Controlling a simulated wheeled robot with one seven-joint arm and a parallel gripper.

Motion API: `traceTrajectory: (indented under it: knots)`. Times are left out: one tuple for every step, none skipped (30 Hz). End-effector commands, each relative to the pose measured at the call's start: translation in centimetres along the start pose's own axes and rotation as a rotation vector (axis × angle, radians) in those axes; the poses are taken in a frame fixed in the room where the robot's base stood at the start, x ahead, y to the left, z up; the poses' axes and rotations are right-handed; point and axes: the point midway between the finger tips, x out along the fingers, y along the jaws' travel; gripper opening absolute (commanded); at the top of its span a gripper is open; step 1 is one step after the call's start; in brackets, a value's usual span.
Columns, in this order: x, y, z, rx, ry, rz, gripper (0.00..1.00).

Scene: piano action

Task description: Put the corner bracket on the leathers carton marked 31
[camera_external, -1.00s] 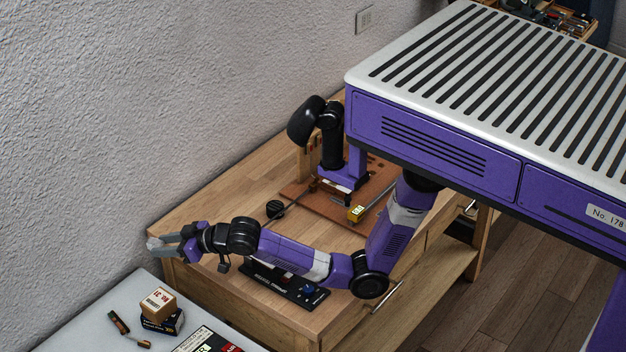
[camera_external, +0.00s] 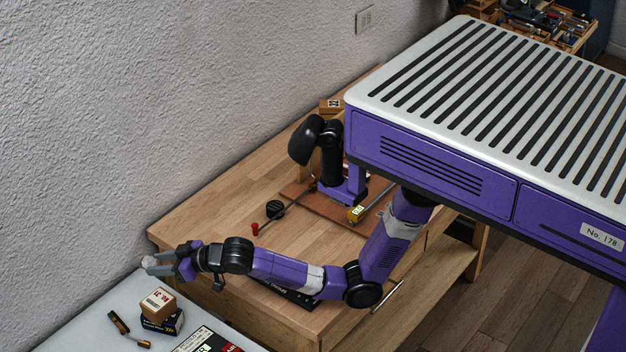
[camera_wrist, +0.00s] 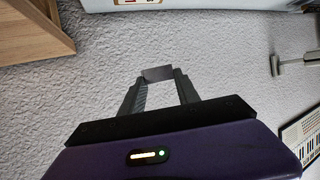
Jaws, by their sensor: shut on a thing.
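The corner bracket (camera_external: 150,263) is a small grey piece. My gripper (camera_external: 165,262) is shut on it at the left of the outside view, in the air near the white table's back edge. In the wrist view the bracket (camera_wrist: 157,73) shows between the fingertips of my gripper (camera_wrist: 160,82). The leathers carton (camera_external: 158,303), a small brown box that appears marked No. 31, sits on a dark box below and slightly right of the gripper in the outside view. The bracket is apart from the carton. I cannot identify the carton in the wrist view.
The dark box (camera_external: 163,325) stands on the white table (camera_external: 95,318). A small brown-handled tool (camera_external: 118,322) lies left of it; a flat printed item (camera_external: 205,341) lies right. The wooden bench (camera_external: 200,237) behind holds a red cup-like piece (camera_external: 255,229) and a brown board. A textured wall is close behind.

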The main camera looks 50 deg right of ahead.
Motion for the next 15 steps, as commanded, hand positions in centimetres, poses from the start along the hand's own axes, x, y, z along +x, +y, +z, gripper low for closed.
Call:
traceTrajectory:
  knots:
    - [0.5, 0.0, 1.4, -0.003, -0.005, 0.001, 0.00]
    - [0.8, 0.0, 2.1, -0.002, -0.006, 0.001, 0.00]
    - [1.1, 0.0, 2.9, -0.002, -0.005, 0.001, 0.00]
    - [1.4, 0.0, 3.5, -0.003, -0.004, 0.000, 0.00]
    - [1.6, 0.0, 4.2, -0.003, -0.005, 0.001, 0.00]
    - [2.0, 0.0, 4.9, -0.002, -0.004, 0.001, 0.00]
    - [2.2, 0.0, 5.4, -0.002, -0.004, 0.000, 0.00]
    - [2.3, 0.0, 5.8, -0.002, -0.002, 0.000, 0.00]
    - [2.5, 0.0, 6.3, -0.001, -0.002, 0.000, 0.00]
    - [2.7, 0.0, 6.5, -0.001, -0.001, 0.000, 0.00]
    - [2.8, 0.0, 6.8, -0.001, 0.000, 0.000, 0.00]
    - [2.9, 0.0, 7.0, -0.001, 0.000, 0.001, 0.00]
    - [3.0, 0.0, 7.1, -0.001, 0.000, 0.001, 0.00]
    - [3.0, 0.0, 7.3, 0.000, 0.000, 0.000, 0.00]
    - [3.1, 0.0, 7.6, 0.000, 0.000, 0.000, 0.00]
